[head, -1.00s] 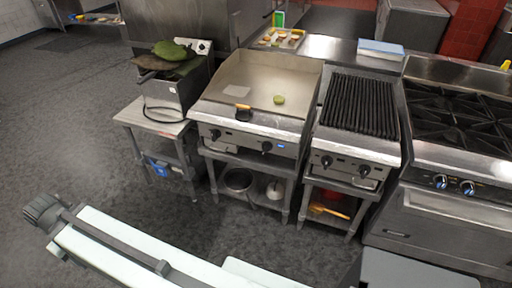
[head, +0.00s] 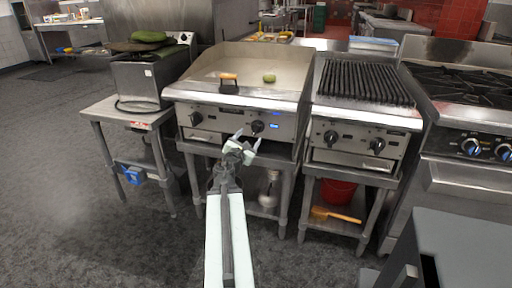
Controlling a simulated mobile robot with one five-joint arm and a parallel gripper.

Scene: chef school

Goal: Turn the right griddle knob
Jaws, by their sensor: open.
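The griddle (head: 247,62) stands on a metal stand in the middle of the head view. Its front panel has two black knobs. The right griddle knob (head: 257,127) is round and sits beside a small lit blue display. The left griddle knob (head: 195,118) is farther along the panel. My gripper (head: 249,138) is open and empty. Its fingers point up at the panel, just below and around the left side of the right knob in the picture. I cannot tell whether a finger touches the knob.
A charbroiler (head: 365,82) with its own two knobs stands to the right, then a stove (head: 470,150). A fryer (head: 145,80) on a small table is at the left. A scraper (head: 229,84) lies at the griddle's front edge. Grey floor is free at the left.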

